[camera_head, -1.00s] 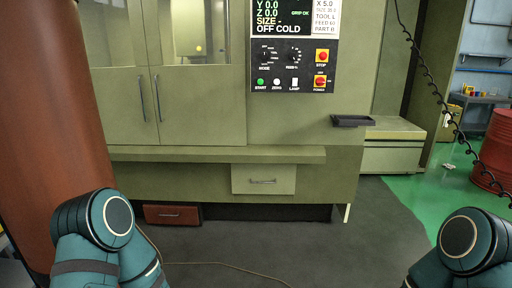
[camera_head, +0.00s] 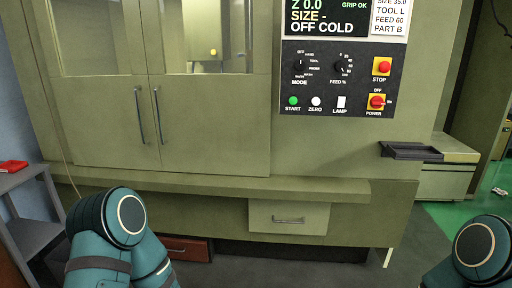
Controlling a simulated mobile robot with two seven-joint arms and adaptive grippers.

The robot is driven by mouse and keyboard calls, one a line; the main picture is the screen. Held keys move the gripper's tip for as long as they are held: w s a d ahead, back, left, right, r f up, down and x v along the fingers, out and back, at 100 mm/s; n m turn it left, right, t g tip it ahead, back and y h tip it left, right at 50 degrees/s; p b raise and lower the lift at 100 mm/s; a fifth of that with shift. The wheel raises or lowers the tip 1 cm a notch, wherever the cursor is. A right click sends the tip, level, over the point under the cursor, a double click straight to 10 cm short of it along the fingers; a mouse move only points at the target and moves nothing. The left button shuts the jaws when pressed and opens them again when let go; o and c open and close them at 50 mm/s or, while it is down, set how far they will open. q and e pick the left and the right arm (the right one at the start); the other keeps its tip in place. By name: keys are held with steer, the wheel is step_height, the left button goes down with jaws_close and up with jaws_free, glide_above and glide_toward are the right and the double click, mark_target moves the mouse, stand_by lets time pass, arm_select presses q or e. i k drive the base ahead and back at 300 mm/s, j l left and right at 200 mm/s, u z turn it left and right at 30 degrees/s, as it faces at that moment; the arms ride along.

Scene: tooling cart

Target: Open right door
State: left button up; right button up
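A green-beige machine stands in front of me with two closed doors side by side, each with a window. The right door (camera_head: 215,120) has a vertical metal handle (camera_head: 157,115) near its left edge. The left door (camera_head: 105,120) has a matching handle (camera_head: 139,116) near its right edge, close to the other one. Parts of both my teal arms show at the bottom left and bottom right. Neither gripper is in view.
A control panel (camera_head: 337,100) with knobs and buttons is right of the doors. A ledge (camera_head: 210,188) runs below them, above a drawer (camera_head: 289,217). A dark tray (camera_head: 411,151) juts out at right. A grey shelf cart (camera_head: 25,178) stands at left.

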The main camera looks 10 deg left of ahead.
mark_target(209, 124)
steer(key=i+j, duration=0.15)
steer(key=i, duration=0.3)
steer(key=i+j, duration=0.15)
steer(key=i, duration=0.3)
steer(key=i+j+u, duration=0.1)
steer(key=i, duration=0.3)
steer(key=i+j, duration=0.65)
steer(key=i+u, duration=0.05)
